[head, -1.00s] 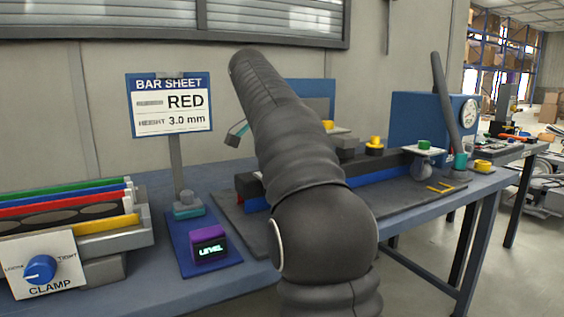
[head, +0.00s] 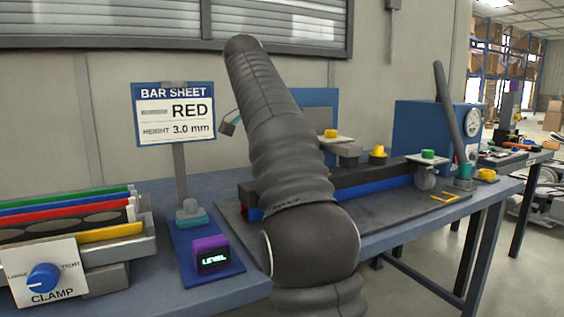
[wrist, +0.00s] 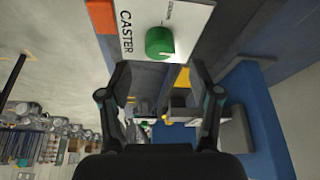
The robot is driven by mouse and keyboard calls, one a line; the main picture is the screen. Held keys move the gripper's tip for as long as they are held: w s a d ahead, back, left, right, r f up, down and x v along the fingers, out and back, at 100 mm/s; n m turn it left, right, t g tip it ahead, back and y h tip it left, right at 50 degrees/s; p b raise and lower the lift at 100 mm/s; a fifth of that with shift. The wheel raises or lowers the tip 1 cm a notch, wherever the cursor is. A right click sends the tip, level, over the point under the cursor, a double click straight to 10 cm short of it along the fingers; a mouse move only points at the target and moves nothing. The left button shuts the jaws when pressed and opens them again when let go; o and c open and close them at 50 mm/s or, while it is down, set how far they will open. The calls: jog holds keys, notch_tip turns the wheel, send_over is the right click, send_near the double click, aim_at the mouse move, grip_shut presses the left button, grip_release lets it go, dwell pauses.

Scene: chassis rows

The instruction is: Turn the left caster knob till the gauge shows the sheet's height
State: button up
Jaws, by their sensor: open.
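The wrist view shows a green knob (wrist: 159,41) on a white plate marked CASTER (wrist: 130,22). My gripper (wrist: 160,78) is open and empty, with its fingers spread on either side below the knob, apart from it. In the head view a green knob (head: 428,154) sits on a white plate above a caster wheel, and a yellow knob (head: 330,133) sits on another white plate farther left.
My arm covers the middle of the head view. A purple box (head: 211,254) showing LEVEL sits on the bench near a CLAMP panel with a blue knob (head: 42,278). A blue and black bar (head: 373,184) lies along the bench. An orange block (wrist: 101,16) adjoins the CASTER plate.

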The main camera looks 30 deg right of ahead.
jog(key=s+a, duration=0.2)
jog(key=a, duration=0.9)
jog(key=shift+s+a, duration=0.25)
jog(key=shift+a, duration=0.15)
jog(key=s+a+f+n+t+y, duration=0.1)
jog(key=s+f+n+t+y, duration=0.1)
jog(key=s+f+n, duration=0.5)
jog(key=s+a+f+n+t+y, duration=0.1)
jog(key=s+f+n, duration=0.7)
jog(key=s+f, duration=1)
notch_tip(320, 180, down, 4)
jog(key=shift+s+a+r+n+t+y, duration=0.2)
jog(key=shift+s+a+n+t+y, duration=0.1)
jog(key=shift+t+y, duration=0.45)
